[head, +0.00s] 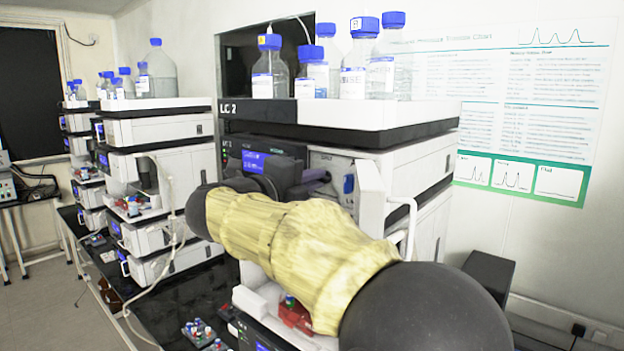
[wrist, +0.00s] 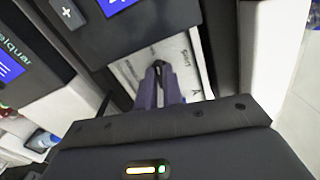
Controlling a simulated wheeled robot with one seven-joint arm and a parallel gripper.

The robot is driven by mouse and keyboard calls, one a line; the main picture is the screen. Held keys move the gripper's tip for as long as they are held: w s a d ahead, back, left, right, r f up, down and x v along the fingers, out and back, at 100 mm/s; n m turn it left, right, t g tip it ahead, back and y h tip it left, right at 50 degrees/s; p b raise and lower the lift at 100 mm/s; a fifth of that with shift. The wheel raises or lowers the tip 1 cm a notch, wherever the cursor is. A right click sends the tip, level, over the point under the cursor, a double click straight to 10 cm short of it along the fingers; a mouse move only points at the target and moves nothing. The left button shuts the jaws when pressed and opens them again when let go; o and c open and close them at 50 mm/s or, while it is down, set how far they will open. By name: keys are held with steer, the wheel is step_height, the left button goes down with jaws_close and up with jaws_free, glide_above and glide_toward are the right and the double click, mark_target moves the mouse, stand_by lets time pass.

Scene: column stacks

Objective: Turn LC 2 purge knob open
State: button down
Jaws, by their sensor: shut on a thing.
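The LC 2 stack carries its label on the dark front edge of its top tray (head: 229,108). Below it a pump module shows a light front panel (head: 335,165) with printed markings; this panel (wrist: 135,72) also shows in the wrist view. My gripper (wrist: 158,68) has its two purple-grey fingers together at the panel. They are shut on a small dark knob (wrist: 158,64), mostly hidden between the fingertips. The knob's turn angle cannot be read. In the head view my gripper (head: 322,181) reaches the panel from the left, partly behind my arm.
Bottles with blue caps (head: 364,57) stand in the top tray. A white upright bracket (head: 371,193) is close to the right of my gripper. Small vials (head: 198,332) sit lower down. Similar stacks (head: 160,150) stand at left; the floor at far left is clear.

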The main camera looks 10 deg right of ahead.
steer(key=shift+n, duration=0.5)
steer(key=c, duration=1.5)
jaws_free()
steer(key=shift+c, duration=0.2)
steer(key=b+v, duration=0.5)
steer(key=v, duration=1.2)
steer(key=shift+a, duration=0.2)
